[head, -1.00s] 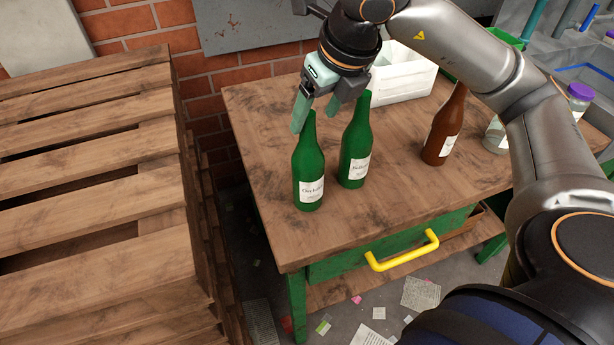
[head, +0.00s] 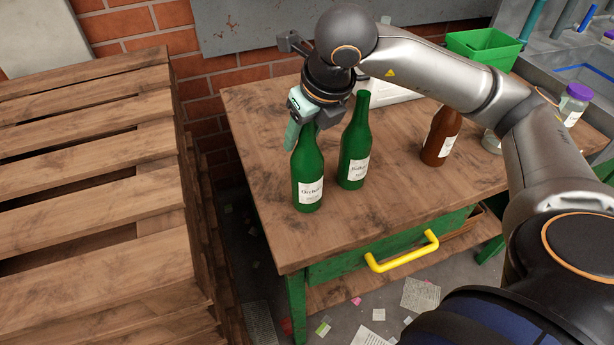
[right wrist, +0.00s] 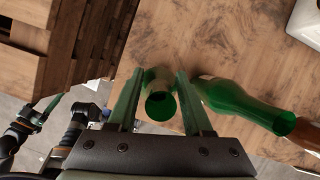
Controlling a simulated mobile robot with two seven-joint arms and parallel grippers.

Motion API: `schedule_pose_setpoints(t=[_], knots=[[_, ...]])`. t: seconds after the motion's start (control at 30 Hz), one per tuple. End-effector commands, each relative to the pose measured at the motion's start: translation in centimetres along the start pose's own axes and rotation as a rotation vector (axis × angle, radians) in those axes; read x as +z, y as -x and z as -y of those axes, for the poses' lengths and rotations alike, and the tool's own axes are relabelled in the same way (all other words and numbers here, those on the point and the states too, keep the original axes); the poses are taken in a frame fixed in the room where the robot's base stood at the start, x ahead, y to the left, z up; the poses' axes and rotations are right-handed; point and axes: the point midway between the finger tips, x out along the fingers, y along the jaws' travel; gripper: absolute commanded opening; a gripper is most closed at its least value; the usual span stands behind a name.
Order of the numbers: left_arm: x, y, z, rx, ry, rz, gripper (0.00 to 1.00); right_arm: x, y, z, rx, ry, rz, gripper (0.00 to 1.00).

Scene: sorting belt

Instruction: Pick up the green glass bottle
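Two green glass bottles stand upright near the table's left end: the left one (head: 308,178) and the right one (head: 355,145), both with white labels. My right gripper (head: 308,135) is at the neck of the left bottle, coming down from above. In the right wrist view, the fingers (right wrist: 160,95) are spread on either side of that bottle's round mouth (right wrist: 160,106), with gaps at both sides. The right bottle (right wrist: 235,98) lies outside the fingers, to the right in that view.
The wooden table (head: 400,215) also carries a brown bottle (head: 440,135), a jar (head: 491,142) and a white crate (head: 395,92), partly hidden by my arm. Wooden pallets (head: 90,180) are stacked at the left. A green bin (head: 484,47) is behind.

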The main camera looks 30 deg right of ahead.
Motion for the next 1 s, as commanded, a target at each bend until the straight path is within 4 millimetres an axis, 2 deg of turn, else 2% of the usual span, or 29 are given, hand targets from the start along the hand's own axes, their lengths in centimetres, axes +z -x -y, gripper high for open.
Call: schedule_pose_setpoints(t=[0.07,0.43,1.0], knots=[[-0.01,0.0,0.0,0.0,0.0,0.0,0.65,0.01,0.03,0.01,0.0,0.0,0.0,0.4],[0.01,-0.02,0.01,0.0,-0.001,0.0,0.65,-0.04,0.0,0.01,0.0,0.0,-0.001,0.0],[0.07,-0.04,0.04,-0.001,-0.001,0.001,0.65,-0.12,-0.06,-0.01,0.0,0.001,-0.005,0.0]])
